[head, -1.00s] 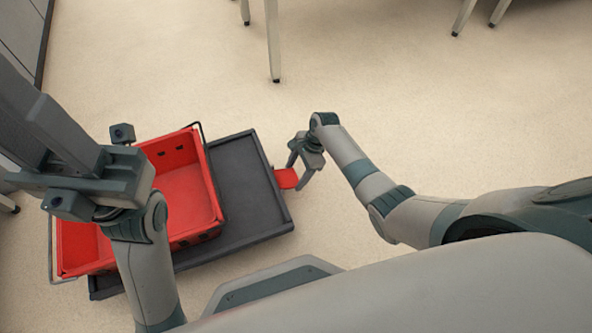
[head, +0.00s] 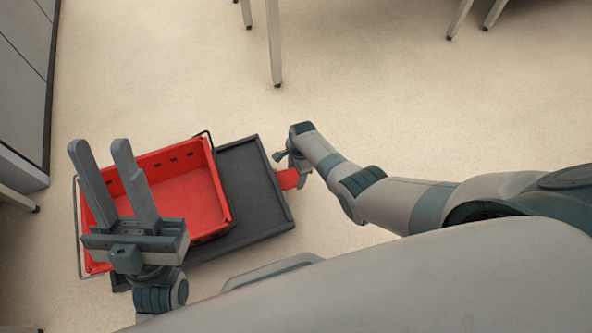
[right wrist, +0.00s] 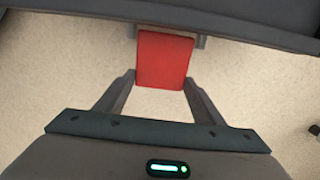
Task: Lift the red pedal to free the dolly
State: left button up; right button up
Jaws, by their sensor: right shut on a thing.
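The red pedal (head: 287,180) sticks out from the right edge of the dark grey dolly (head: 257,190). My right gripper (head: 294,177) is at the pedal and partly covers it in the head view. In the right wrist view the red pedal (right wrist: 165,58) lies between the two fingers of my right gripper (right wrist: 160,79), which is shut on its sides. Whether the pedal is raised cannot be told. My left gripper (head: 104,148) is open and empty, its two long fingers apart over the left part of the red crate.
The red crate (head: 190,192) stands on the left part of the dolly, with a thin metal handle on its side. A grey cabinet (head: 25,90) stands at the far left. Table legs (head: 274,45) stand at the back. The floor right of the dolly is clear.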

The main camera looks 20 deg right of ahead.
jog(key=shift+a+r+h+p, duration=0.3)
jog(key=shift+r+h+p, duration=0.25)
jog(key=shift+h, duration=0.15)
pick_arm(q)
jog(key=d+f+g, duration=0.1)
jog(key=w+d+f+g, duration=0.1)
jog(key=f, duration=0.1)
jog(key=shift+d+g+y, duration=0.1)
jog(key=shift+g+y, duration=0.2)
jog(key=shift+y, duration=0.1)
jog(key=shift+s+n, duration=0.1)
jog(key=shift+n, duration=0.2)
pick_arm(e)
jog(key=o, duration=1.5)
